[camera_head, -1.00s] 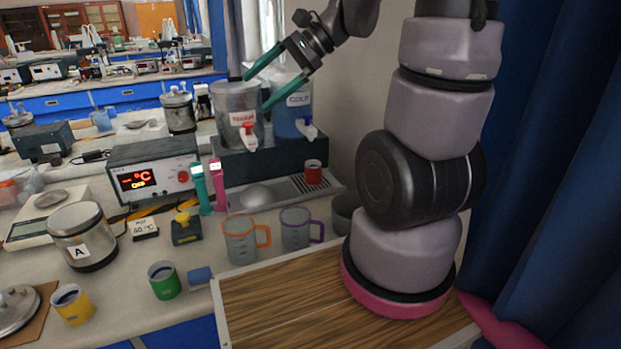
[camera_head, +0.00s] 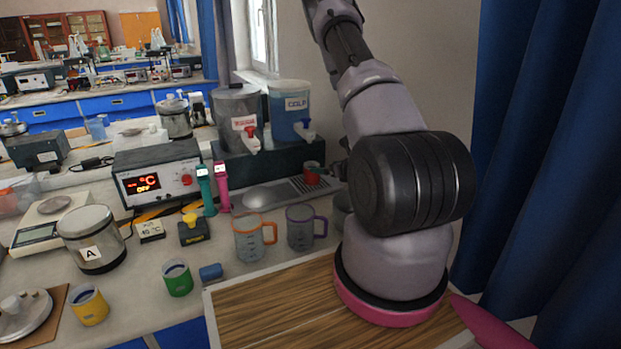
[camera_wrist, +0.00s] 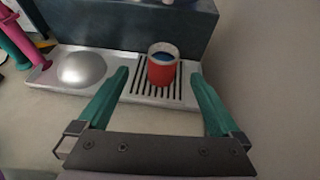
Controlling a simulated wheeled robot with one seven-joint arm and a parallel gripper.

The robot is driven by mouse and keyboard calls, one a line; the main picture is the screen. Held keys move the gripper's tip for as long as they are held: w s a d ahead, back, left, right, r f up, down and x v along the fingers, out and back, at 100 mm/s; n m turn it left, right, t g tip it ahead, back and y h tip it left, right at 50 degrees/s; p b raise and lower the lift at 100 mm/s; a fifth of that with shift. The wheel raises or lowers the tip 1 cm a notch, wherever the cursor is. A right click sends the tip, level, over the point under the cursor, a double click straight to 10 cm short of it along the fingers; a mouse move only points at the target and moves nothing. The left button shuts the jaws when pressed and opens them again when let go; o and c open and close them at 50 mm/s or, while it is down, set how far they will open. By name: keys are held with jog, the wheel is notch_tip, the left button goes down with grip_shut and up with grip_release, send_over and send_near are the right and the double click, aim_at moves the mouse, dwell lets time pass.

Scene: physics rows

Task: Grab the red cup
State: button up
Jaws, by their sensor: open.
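The red cup (camera_wrist: 162,72) stands upright on the slotted drip tray (camera_wrist: 112,94), with something blue showing inside it. It also shows in the head view (camera_head: 312,176), partly hidden by a dark part beside it. My gripper (camera_wrist: 160,80) is open in the wrist view, its two green fingers spread wide. The cup lies ahead between the lines of the fingers, and I see no contact. In the head view my arm hides most of the gripper.
A silver dome (camera_wrist: 82,68) sits left of the cup on the tray. A dark block (camera_wrist: 140,25) stands behind, below the tap of the HOT-side dispenser (camera_head: 240,112) and the COLD dispenser (camera_head: 290,105). An orange-handled beaker (camera_head: 249,238) and a purple-handled one (camera_head: 300,228) stand in front.

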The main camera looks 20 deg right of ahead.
aim_at(308, 166)
jog(key=x, duration=1)
jog(key=shift+w+d+f, duration=0.25)
jog(key=shift+d+f, duration=0.05)
jog(key=shift+f, duration=0.15)
grip_shut()
jog(key=shift+s+r, duration=0.1)
jog(key=shift+r, duration=0.2)
